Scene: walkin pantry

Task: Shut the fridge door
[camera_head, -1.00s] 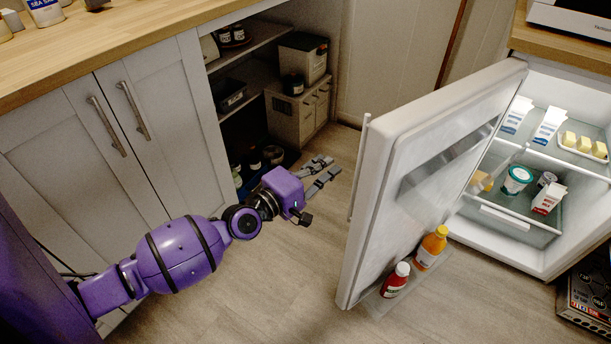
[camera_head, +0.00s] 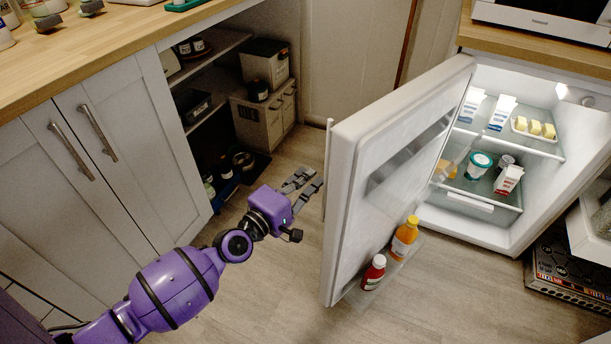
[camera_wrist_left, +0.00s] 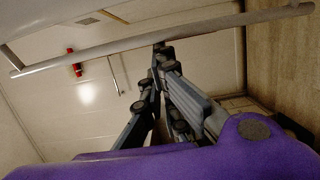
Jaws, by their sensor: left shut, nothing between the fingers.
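The white fridge door (camera_head: 375,180) stands wide open, swung out to the left of the fridge (camera_head: 555,170). A long bar handle (camera_head: 328,168) runs along the door's outer side. A red bottle (camera_head: 374,272) and an orange bottle (camera_head: 404,240) stand in the door's shelf. My left gripper (camera_head: 309,182) is shut and empty, just left of the door's handle side. In the left wrist view my fingers (camera_wrist_left: 160,60) point toward the bar handle (camera_wrist_left: 170,38), which crosses in front of a pale surface. I cannot tell whether they touch it. My right gripper is out of view.
Inside the fridge are cartons (camera_head: 502,112), a butter plate (camera_head: 530,135) and a tub (camera_head: 479,165). Cabinets with a wooden counter (camera_head: 120,45) and open shelves (camera_head: 225,110) stand on the left. A dark box (camera_head: 570,270) lies right of the fridge. The floor (camera_head: 270,300) before the door is clear.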

